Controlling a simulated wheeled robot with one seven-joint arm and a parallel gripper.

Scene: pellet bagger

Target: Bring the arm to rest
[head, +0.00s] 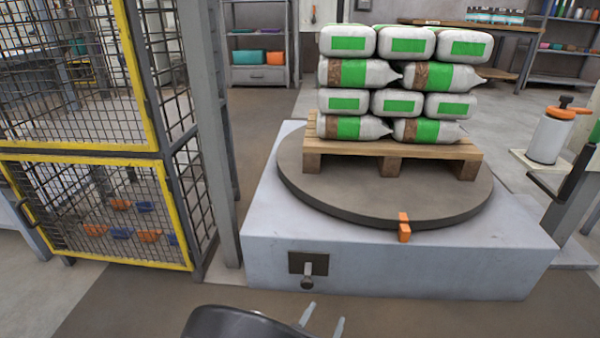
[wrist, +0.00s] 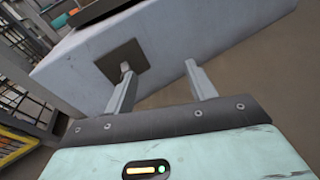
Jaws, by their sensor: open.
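My gripper (head: 323,319) shows at the bottom edge of the head view, with its two fingertips apart and nothing between them. In the wrist view my gripper (wrist: 158,77) is open and empty. It is in front of the grey turntable base (head: 400,262), low down, near the dark plate with a knob (head: 307,270) on the base's front. In the wrist view the dark plate (wrist: 121,62) lies just beyond the left finger, which covers part of the knob. I cannot tell whether the finger touches the knob. Most of my arm is out of view.
A round turntable (head: 300,185) carries a wooden pallet (head: 345,147) stacked with white and green bags (head: 403,75). An orange block (head: 404,227) sits at its front rim. A yellow-framed mesh cage (head: 90,158) stands left. A white canister (head: 548,138) stands right. Floor in front is clear.

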